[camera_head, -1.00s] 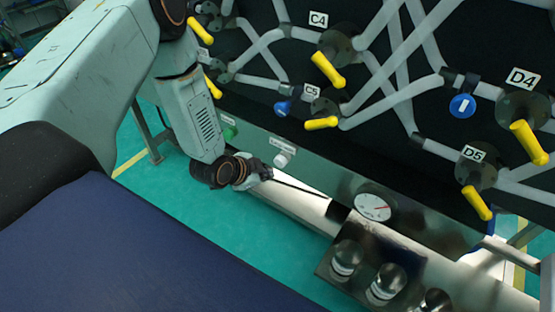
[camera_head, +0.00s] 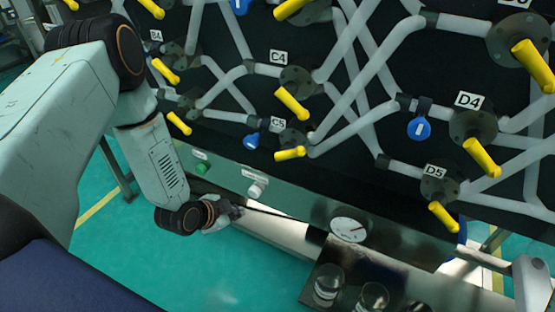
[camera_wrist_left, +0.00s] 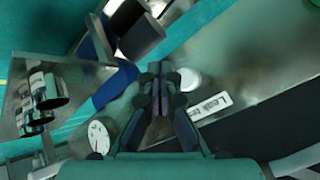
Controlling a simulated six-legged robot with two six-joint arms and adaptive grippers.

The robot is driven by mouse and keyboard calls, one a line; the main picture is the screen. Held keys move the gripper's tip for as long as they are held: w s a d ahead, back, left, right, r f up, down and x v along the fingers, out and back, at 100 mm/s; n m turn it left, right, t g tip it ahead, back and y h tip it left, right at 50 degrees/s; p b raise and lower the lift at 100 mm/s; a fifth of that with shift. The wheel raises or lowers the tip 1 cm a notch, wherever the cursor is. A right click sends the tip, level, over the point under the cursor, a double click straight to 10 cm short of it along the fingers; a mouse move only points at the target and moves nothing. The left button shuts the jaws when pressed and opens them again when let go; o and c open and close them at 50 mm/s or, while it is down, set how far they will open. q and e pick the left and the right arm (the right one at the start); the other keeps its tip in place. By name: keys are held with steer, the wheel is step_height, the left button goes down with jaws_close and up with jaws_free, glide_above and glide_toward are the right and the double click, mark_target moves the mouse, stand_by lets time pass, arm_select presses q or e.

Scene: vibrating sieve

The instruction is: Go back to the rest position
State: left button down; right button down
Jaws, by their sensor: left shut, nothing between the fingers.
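My left gripper (camera_head: 236,211) is shut and empty, with its fingers together in the left wrist view (camera_wrist_left: 160,75). In the head view it hangs low in front of the pipe panel, just below and left of the white button (camera_head: 257,188). That button (camera_wrist_left: 189,80) shows right beside the fingertips in the left wrist view, near a "Leak" label (camera_wrist_left: 210,106). Whether the fingers touch it cannot be told.
The dark panel carries grey pipes, yellow valve handles (camera_head: 291,103) and blue tags (camera_head: 419,128). A dial gauge (camera_head: 349,230) sits to the right of the left gripper. Glass vessels (camera_head: 328,285) stand at the bottom. Open green floor (camera_head: 150,255) lies at the lower left.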

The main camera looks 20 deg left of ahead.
arm_select(q)
steer(key=s+d+n+g, duration=0.2)
steer(key=s+n+g, duration=0.1)
steer(key=s, duration=0.6)
steer(key=s+d+f+n+g+y, duration=0.1)
steer(key=s+d+n+g, duration=0.1)
steer(key=s, duration=0.8)
steer(key=s+d+n+g, duration=0.3)
steer(key=s+d+n, duration=0.1)
steer(key=s, duration=0.5)
steer(key=shift+s+d+f+n+g+y, duration=0.25)
steer(key=shift+s+f+n+g+y, duration=0.05)
steer(key=shift+s+f+n, duration=0.1)
